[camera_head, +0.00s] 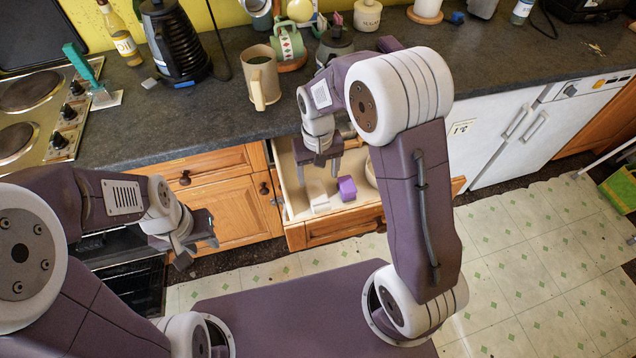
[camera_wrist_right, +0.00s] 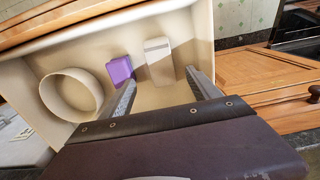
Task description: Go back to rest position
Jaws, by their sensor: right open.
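My right gripper (camera_head: 319,177) points down over the open drawer (camera_head: 287,182) and is open. In the right wrist view the two fingers of my right gripper (camera_wrist_right: 162,88) stand apart with nothing between them. My left gripper (camera_head: 190,246) hangs at the left, in front of the lower cabinets. It looks empty, and its finger gap is not clear from this angle.
The drawer holds a purple block (camera_head: 347,188), a white block (camera_head: 319,201) and a round cream bowl (camera_wrist_right: 71,94). On the dark counter (camera_head: 205,125) stand a beige mug (camera_head: 261,77), a black kettle (camera_head: 176,42) and a teal-handled brush (camera_head: 88,72).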

